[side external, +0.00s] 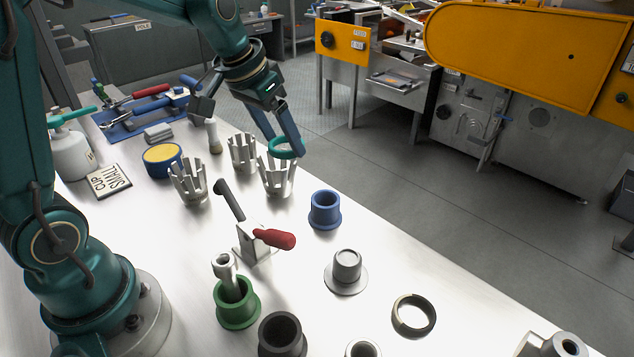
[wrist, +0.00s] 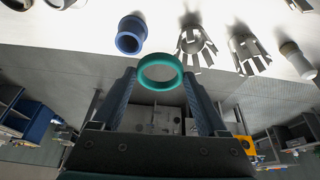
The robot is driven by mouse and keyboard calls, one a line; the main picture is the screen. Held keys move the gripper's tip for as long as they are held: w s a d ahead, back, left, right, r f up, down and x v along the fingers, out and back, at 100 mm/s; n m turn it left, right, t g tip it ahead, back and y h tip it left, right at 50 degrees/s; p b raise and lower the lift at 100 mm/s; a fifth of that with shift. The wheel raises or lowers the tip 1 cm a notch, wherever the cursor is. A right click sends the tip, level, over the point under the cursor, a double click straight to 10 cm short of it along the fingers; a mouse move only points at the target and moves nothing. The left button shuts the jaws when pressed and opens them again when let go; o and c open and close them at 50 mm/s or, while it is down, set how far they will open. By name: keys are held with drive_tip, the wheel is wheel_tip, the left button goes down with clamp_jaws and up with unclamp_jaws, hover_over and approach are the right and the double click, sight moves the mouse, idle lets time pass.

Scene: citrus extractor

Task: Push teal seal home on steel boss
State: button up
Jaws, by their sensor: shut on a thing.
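The teal seal (side external: 284,156) is a thin ring held between the fingertips of my gripper (side external: 287,147). In the wrist view the seal (wrist: 160,87) sits across both fingertips of my gripper (wrist: 160,75), with its opening facing the camera. My gripper is shut on it and holds it in the air near the back edge of the bench. The steel boss (side external: 347,266) is a short round stub on a wide flange, standing upright and bare on the bench, nearer the side camera than the seal. Part of its flange (wrist: 65,3) appears at the wrist view's top edge.
Slotted steel cups (side external: 277,180) stand just below the seal in the side view. A blue flanged sleeve (side external: 325,212) stands between them and the boss. A red-handled clamp (side external: 272,238), green sleeve (side external: 237,308) and dark ring (side external: 413,314) surround the boss. Bench around its flange is clear.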

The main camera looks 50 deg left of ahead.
drive_tip(key=d+f+m, duration=0.2)
drive_tip(key=d, duration=0.7)
drive_tip(key=m+h, duration=0.2)
drive_tip(key=m, duration=0.1)
hover_over(339, 260)
drive_tip(key=shift+w+d+f, duration=0.1)
drive_tip(key=shift+w+f, duration=0.05)
drive_tip(key=shift+f, duration=0.1)
drive_tip(key=shift+f, duration=2.5)
drive_tip(key=shift+f, duration=2.75)
drive_tip(key=o, duration=1.2)
drive_tip(key=shift+o, duration=0.2)
